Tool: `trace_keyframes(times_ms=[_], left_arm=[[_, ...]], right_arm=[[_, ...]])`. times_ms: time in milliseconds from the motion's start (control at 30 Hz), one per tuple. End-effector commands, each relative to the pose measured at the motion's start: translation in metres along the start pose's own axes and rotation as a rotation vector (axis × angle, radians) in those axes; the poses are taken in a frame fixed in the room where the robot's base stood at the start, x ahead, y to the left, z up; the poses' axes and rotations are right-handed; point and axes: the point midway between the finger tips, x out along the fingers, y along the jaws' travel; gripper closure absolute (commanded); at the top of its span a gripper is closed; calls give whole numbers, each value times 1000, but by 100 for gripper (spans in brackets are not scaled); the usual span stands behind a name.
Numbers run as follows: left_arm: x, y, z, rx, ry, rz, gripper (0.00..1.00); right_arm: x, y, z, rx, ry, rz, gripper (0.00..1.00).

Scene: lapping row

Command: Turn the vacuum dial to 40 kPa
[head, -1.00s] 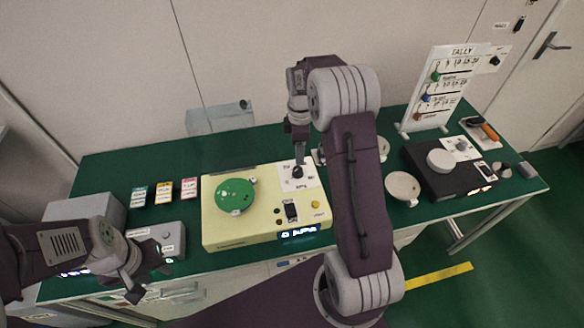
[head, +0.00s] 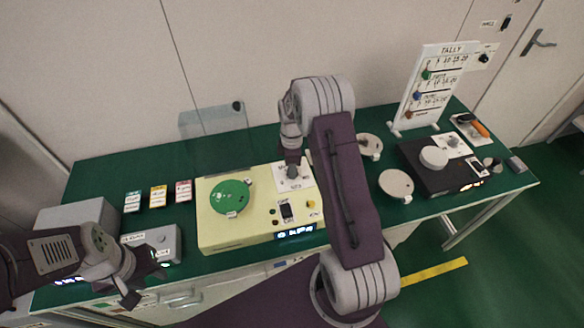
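The cream machine (head: 235,236) stands on the green bench, with a round green plate (head: 230,196) on its top. A white dial panel (head: 306,174) sits at its back right corner. My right gripper (head: 292,172) points down over this panel and covers the dial there. I cannot tell whether its fingers touch the dial or are closed. The lit display (head: 296,232) on the machine's front is too small to read surely. My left gripper (head: 140,285) hangs at the front left, near the bench's front edge, away from the machine. Its finger opening is unclear.
A black machine (head: 445,180) with a white disc stands at the right. A white tally board (head: 431,90) stands behind it. Two pale discs lie between the machines. Three small labelled boxes (head: 158,196) and grey units (head: 158,240) are at the left.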

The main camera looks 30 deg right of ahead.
Motion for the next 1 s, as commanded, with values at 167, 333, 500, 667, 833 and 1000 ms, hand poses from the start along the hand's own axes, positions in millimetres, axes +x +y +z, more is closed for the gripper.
trace_keyframes(times_ms=[167,333,500,667,833,1000], left_arm=[[0,0,0,0,0,0,64],[-1,0,0,0,0,0,64],[-5,0,0,0,0,0,64],[-10,0,-1,0,0,0,64],[-16,0,-2,0,0,0,64],[-21,0,-2,0,0,0,64]], right_arm=[[0,0,0,0,-1,-2,100],[-1,0,0,17,-1,-2,100],[-2,0,0,84,-1,-2,100],[-2,0,1,202,-2,-2,100],[-2,0,1,360,-2,-2,100],[-2,0,1,522,-2,-1,100]])
